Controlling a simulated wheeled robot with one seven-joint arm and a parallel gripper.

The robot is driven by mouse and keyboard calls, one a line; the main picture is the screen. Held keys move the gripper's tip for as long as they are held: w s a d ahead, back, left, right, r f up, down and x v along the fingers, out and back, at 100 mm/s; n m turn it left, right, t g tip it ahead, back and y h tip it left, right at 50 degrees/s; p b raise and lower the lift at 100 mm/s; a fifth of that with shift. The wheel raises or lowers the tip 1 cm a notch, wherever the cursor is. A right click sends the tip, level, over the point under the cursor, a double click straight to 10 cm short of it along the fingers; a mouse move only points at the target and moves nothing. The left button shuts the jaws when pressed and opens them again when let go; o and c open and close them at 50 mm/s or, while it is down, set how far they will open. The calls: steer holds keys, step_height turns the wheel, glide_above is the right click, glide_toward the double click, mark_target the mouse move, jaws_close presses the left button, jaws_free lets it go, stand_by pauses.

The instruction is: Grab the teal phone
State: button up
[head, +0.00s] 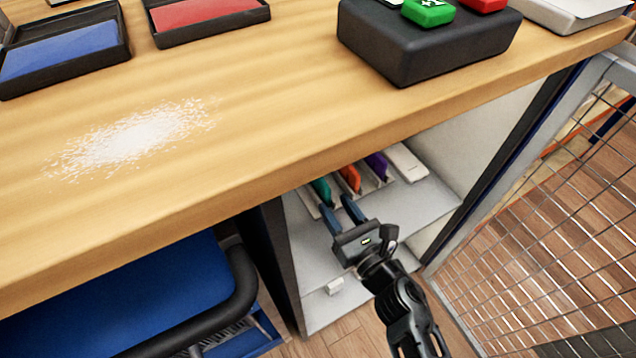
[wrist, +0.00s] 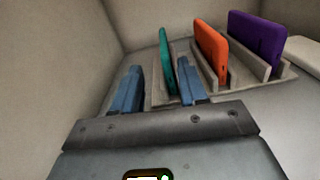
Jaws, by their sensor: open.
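The teal phone (head: 321,191) stands on edge in a slotted rack on a shelf under the table, leftmost of the phones there. In the wrist view the teal phone (wrist: 166,62) shows as a thin upright edge just beyond my fingertips. My gripper (head: 342,209) reaches into the shelf space from the front. In the wrist view my gripper (wrist: 160,80) has its two blue fingers apart, with the teal phone seen between them. The fingers look empty. I cannot tell whether the phone's front edge lies between the tips.
An orange phone (wrist: 211,52) and a purple phone (wrist: 257,45) stand in the rack (wrist: 237,76) to the right. A white object (head: 406,162) lies right of them. The wooden tabletop (head: 260,130) overhangs the shelf. A blue chair (head: 150,290) and wire mesh (head: 560,220) flank it.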

steer(key=shift+w+a+f+n, duration=0.15)
steer(key=shift+w+a+n, duration=0.35)
steer(key=shift+w, duration=0.2)
steer(key=x, duration=0.2)
steer(key=b+x, duration=0.1)
steer(key=x, duration=0.4)
steer(key=shift+w+d, duration=0.2)
steer(key=shift+w, duration=0.05)
jaws_close()
steer(key=shift+r, duration=0.25)
